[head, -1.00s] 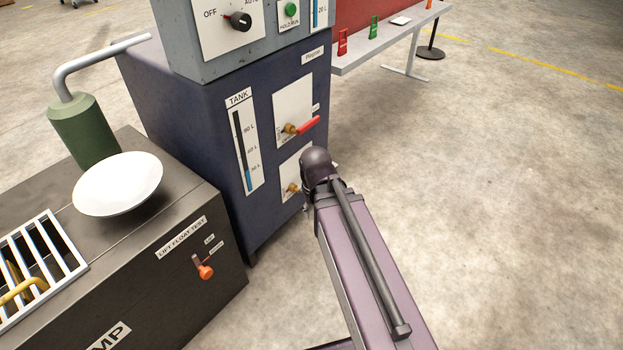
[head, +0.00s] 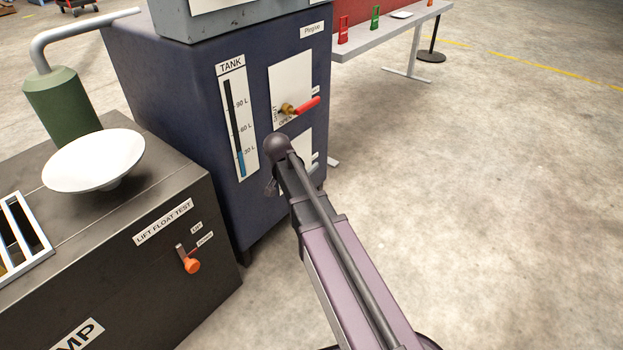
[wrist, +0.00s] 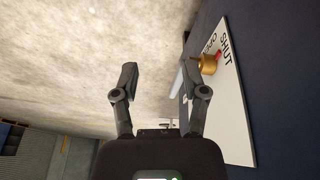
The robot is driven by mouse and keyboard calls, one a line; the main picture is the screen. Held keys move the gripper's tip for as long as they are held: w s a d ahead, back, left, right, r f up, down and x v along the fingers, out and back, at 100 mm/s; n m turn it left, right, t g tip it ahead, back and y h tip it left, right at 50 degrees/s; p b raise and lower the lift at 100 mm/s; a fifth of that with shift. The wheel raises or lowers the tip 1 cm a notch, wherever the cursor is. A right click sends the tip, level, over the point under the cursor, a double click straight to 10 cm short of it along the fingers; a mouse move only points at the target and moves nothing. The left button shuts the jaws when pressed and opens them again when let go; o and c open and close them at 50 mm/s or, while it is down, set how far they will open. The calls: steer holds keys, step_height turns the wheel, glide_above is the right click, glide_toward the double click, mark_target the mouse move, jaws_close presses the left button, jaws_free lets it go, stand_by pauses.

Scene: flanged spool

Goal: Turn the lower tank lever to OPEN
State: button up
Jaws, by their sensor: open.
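The blue tank cabinet (head: 180,110) has an upper lever with a red handle (head: 307,105) pointing right from a brass hub, on a white plate marked SHUT and OPEN. Below it is the lower white plate (head: 306,150). My arm hides most of this plate, and its lever does not show in the head view. My gripper (head: 271,187) is mostly hidden behind my wrist, close to the cabinet front. In the wrist view my gripper (wrist: 158,73) is open with nothing between the fingers. A brass hub (wrist: 208,64) on a plate marked SHUT and OPEN lies beside the right finger. I cannot tell which lever it belongs to.
The dark pump box (head: 110,290) stands left of the cabinet, with an orange lever (head: 192,265), a white dish (head: 93,160) and a green cylinder (head: 62,108). A grey bench (head: 385,32) stands behind. The floor to the right is clear.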

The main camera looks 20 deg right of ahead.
mark_target(312, 167)
steer(key=w+f, duration=0.1)
steer(key=w+a+f+m+b, duration=0.1)
steer(key=w, duration=0.1)
steer(key=w+f+m+b, duration=0.1)
steer(key=w, duration=0.1)
steer(key=shift+a+t+h, duration=0.2)
steer(key=shift+t+h, duration=0.1)
steer(key=shift+t, duration=0.1)
steer(key=shift+d, duration=0.1)
steer(key=w+d, duration=0.2)
steer(key=d, duration=0.1)
steer(key=w+d, duration=0.2)
steer(key=d, duration=0.1)
steer(key=w+d, duration=0.3)
steer(key=shift+w+d+f+b, duration=0.15)
steer(key=shift+d+f+b, duration=0.3)
steer(key=shift+f+b, duration=0.3)
steer(key=shift+b+x, duration=0.75)
steer(key=shift+b, duration=0.05)
jaws_close()
